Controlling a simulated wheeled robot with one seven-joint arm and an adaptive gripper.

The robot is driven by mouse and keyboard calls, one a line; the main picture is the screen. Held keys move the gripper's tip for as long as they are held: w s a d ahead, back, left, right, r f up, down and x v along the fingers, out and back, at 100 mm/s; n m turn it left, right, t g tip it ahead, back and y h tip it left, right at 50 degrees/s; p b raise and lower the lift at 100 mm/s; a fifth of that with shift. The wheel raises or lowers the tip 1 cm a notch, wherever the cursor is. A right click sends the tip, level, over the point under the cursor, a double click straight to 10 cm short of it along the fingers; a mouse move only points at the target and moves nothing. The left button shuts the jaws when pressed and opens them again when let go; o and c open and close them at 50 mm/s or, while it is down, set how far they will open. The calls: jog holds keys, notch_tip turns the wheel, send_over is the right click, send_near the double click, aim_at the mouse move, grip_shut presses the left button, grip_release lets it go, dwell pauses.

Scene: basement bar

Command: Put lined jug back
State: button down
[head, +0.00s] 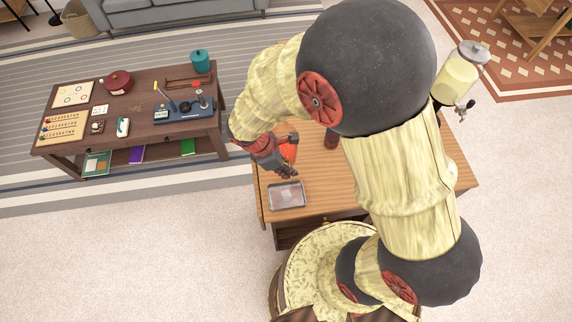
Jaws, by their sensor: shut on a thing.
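My gripper (284,165) is low over the left part of the wooden table (330,185), beside its left edge. It is shut on a small orange-red object (289,152), which is partly hidden by the fingers. I cannot make out lines or a handle on it, so I cannot tell for sure that it is the lined jug. I cannot tell whether its base touches the tabletop. My arm covers much of the table's right side.
A dark red container (331,139) stands behind, close to my arm. A drink dispenser (459,78) with a tap is at the back right. A dark coffee table (140,115) with games stands apart at left.

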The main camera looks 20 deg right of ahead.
jog(key=w+f, duration=0.2)
jog(key=w+d+f, duration=0.1)
jog(key=f, duration=0.1)
jog(key=w+f+b, duration=0.1)
jog(key=w+f, duration=0.1)
jog(key=shift+w+d, duration=0.3)
jog(key=shift+d, duration=0.1)
jog(key=shift+w+f+b, duration=0.15)
jog(key=shift+f+b, duration=0.25)
jog(key=shift+f, duration=1.45)
jog(key=c, duration=2)
grip_release()
jog(key=shift+o, duration=0.4)
